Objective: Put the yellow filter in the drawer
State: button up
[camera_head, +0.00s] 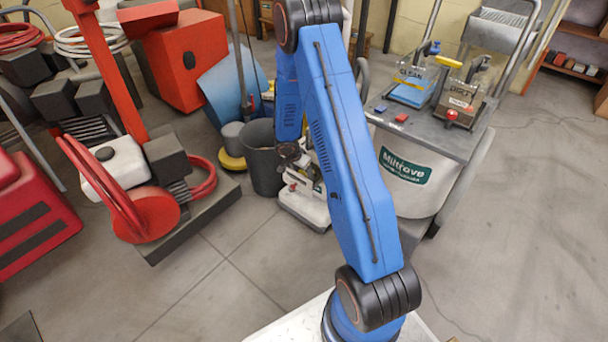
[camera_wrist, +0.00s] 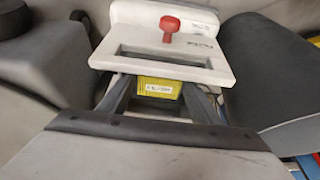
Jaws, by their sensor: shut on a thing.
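In the wrist view the yellow filter (camera_wrist: 160,87), with a white label, shows between the two dark fingers of my gripper (camera_wrist: 158,97). My gripper is shut on it. Just beyond it is a pale machine part (camera_wrist: 215,75) with a dark rectangular recess and a red knob (camera_wrist: 169,25). I cannot tell surely whether this part is the drawer, or whether the filter touches it. In the head view the pale machine (camera_head: 303,208) stands on the floor behind my blue arm, which hides much of it and my gripper's fingers.
A grey bin (camera_head: 262,160) stands close left of the pale machine. At right is a cart (camera_head: 440,135) with holders marked CLEAN (camera_head: 408,92) and DIRTY (camera_head: 461,104). A red reel machine (camera_head: 150,215) stands at left. The floor (camera_head: 215,275) in front is clear.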

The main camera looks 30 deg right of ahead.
jog(key=shift+x, duration=0.85)
jog(key=shift+a+f, duration=0.15)
jog(key=shift+f, duration=0.05)
jog(key=o, duration=1.1)
jog(key=shift+r, duration=0.1)
